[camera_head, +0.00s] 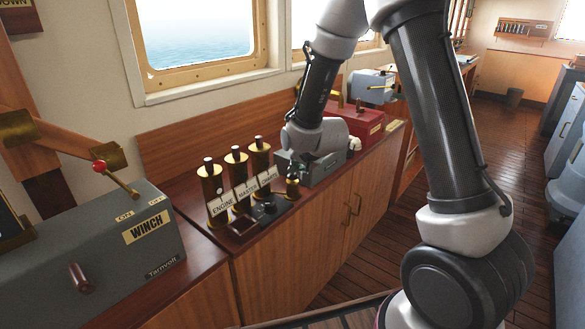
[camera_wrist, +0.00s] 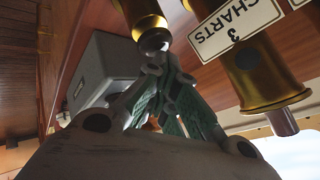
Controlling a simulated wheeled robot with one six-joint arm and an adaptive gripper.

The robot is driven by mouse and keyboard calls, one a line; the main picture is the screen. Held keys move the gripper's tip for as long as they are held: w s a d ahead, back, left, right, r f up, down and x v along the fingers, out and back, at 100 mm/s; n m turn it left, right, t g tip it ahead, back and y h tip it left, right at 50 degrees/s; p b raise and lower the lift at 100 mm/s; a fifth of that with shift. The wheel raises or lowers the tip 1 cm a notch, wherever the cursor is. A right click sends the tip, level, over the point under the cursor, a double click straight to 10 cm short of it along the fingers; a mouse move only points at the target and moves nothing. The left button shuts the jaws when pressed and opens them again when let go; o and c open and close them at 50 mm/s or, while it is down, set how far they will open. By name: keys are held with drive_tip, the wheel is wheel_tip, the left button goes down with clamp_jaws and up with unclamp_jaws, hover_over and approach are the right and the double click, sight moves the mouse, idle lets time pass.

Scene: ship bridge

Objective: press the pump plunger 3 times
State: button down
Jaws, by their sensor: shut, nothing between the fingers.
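A small brass piece with a dark top, which looks like the pump (camera_head: 292,188), stands on the counter right of the labelled brass cylinders. In the wrist view the brass pump body (camera_wrist: 141,14) and its rounded plunger end (camera_wrist: 153,43) are at the top. My gripper (camera_head: 292,174) is right above the pump in the head view, pointing down. In the wrist view my gripper (camera_wrist: 157,64) has its fingertips together, empty, at the plunger end. They look close to it or touching; I cannot tell which. The plunger's depth is unclear.
Brass cylinders marked ENGINE (camera_head: 211,185), MASTER (camera_head: 237,172) and CHARTS (camera_head: 261,160) stand left of the pump. A grey box (camera_head: 318,170) is behind my gripper, with a red box (camera_head: 362,122) beyond. A grey WINCH box (camera_head: 110,245) is at the left.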

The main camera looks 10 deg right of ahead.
drive_tip(key=shift+r, duration=1.95)
wheel_tip(320, 180, up, 5)
drive_tip(key=shift+a, duration=0.1)
idle(1.5)
